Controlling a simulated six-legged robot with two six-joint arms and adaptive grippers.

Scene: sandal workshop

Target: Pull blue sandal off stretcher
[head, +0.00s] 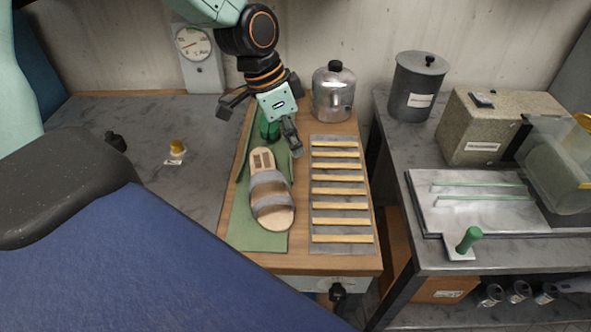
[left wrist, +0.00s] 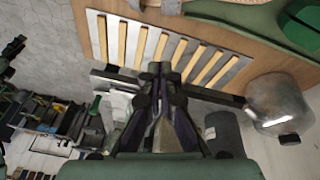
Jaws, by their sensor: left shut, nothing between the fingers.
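A sandal (head: 268,187) with a tan sole and grey-blue straps lies on a green mat (head: 258,238) on the wooden bench. Its tan edge shows at the top of the left wrist view (left wrist: 160,6). A dark green piece (head: 269,128) stands just behind the sandal, partly hidden by my arm; I cannot tell whether it is part of the stretcher. My left gripper (head: 294,146) is shut and empty, above the bench just right of the sandal's far end. It appears apart from the sandal. My right gripper is not in view.
A slatted rack (head: 340,190) lies right of the mat. A metal canister (head: 333,93) stands behind it. A grey pot (head: 417,85) and a speckled box (head: 485,128) stand on the right table.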

